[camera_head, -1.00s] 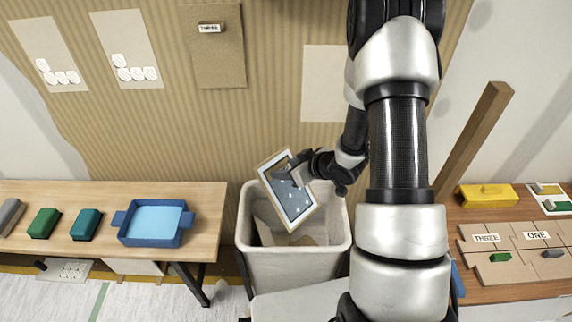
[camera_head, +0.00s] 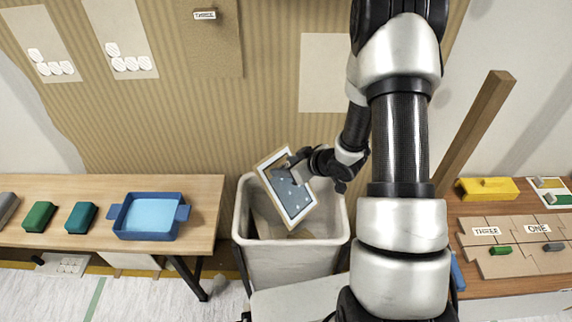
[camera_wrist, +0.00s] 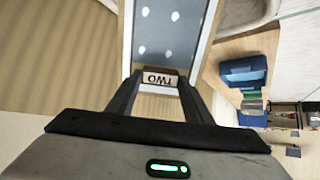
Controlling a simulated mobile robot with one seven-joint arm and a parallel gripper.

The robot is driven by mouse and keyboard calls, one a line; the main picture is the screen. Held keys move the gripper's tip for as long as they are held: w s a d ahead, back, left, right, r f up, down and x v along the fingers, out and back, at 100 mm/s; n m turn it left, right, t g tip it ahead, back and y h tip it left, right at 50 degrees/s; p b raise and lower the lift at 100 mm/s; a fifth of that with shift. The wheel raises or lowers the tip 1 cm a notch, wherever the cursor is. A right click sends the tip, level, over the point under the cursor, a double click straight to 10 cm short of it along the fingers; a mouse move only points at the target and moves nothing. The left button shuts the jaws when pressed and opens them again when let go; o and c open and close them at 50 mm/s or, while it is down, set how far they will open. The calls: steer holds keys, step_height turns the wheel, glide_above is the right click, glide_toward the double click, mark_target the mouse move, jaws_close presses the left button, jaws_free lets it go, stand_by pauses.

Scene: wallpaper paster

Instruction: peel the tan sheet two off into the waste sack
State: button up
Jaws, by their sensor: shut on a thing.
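Sheet two (camera_head: 290,190) has a tan edge and a blue-grey face with pale spots, and hangs tilted over the mouth of the waste sack (camera_head: 285,262), a pale open bin-like holder. My gripper (camera_head: 296,171) is shut on the sheet's upper part. In the wrist view the sheet (camera_wrist: 166,35) stretches away from my gripper (camera_wrist: 158,82), and its tab reading TWO, upside down, sits between the fingers. The sheet's lower end is at or inside the sack's mouth; I cannot tell whether it touches anything. Brown pieces show inside the sack.
On the striped wall hang a tan sheet marked THREE (camera_head: 215,50), a blank pale panel (camera_head: 325,75) and two panels with white spots. A left table (camera_head: 60,190) holds a blue tray (camera_head: 150,217). A right table holds a yellow box (camera_head: 488,190). A wooden post leans at right.

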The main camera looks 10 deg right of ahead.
mark_target(287, 182)
step_height(287, 182, down, 8)
steer(key=b, duration=0.5)
steer(key=shift+r, duration=0.15)
steer(key=o, duration=1.1)
steer(key=p+v, duration=0.4)
steer(key=v, duration=1.3)
steer(key=shift+s+r, duration=0.15)
steer(key=shift+r, duration=0.05)
